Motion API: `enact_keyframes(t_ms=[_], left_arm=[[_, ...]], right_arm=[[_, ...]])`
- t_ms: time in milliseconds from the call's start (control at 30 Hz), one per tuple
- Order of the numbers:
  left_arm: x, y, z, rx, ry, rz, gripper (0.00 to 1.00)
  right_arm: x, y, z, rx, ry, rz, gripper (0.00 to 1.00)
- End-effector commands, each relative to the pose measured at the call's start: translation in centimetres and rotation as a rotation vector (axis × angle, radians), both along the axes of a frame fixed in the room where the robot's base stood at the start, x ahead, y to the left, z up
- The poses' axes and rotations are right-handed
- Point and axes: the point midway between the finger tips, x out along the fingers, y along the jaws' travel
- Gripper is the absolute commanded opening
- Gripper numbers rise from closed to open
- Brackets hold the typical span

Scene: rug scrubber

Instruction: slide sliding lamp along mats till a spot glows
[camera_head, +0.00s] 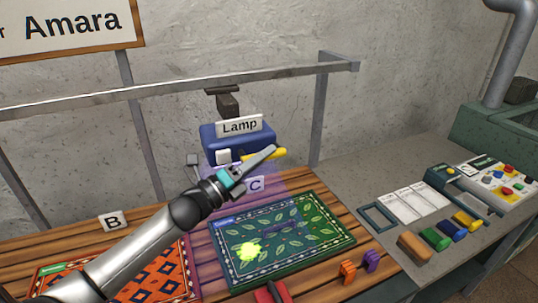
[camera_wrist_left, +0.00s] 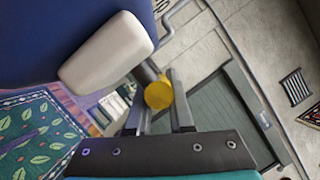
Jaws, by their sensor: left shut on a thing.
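The blue sliding lamp (camera_head: 212,134), labelled "Lamp", hangs from a rail (camera_head: 170,88) above the table. My left gripper (camera_head: 262,158) is shut on the lamp's yellow handle (camera_head: 280,153); the wrist view shows the handle (camera_wrist_left: 158,95) end-on between the fingers. A white block (camera_head: 223,157) on the lamp's front also shows in the wrist view (camera_wrist_left: 108,50). Purple light falls from the lamp over the green leaf-patterned mat (camera_head: 326,220). A yellow-green spot (camera_head: 249,251) glows on that mat's left part. An orange patterned mat (camera_head: 150,290) lies to the left, partly behind my left arm. My right gripper is out of view.
Signs B (camera_head: 111,221) and C (camera_head: 255,184) stand behind the mats. A red-handled tool (camera_head: 272,292) and orange and purple pieces (camera_head: 347,271) lie at the front. At right are brushes (camera_head: 435,239), white cards (camera_head: 405,203) and a button panel (camera_head: 498,180).

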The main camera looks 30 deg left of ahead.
Motion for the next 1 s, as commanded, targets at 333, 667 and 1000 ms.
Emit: enact_keyframes(t_ms=[333,667,1000], left_arm=[[-0.09,0.14,0.1,-0.001,-0.002,0.001,0.0],[-0.08,0.12,0.07,-0.001,-0.002,0.001,0.49],[-0.34,0.19,-0.07,0.0,0.0,0.001,0.5]], right_arm=[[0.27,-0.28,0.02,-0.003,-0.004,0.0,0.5],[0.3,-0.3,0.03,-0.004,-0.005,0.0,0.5],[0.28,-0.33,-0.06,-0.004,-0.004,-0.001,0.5]])
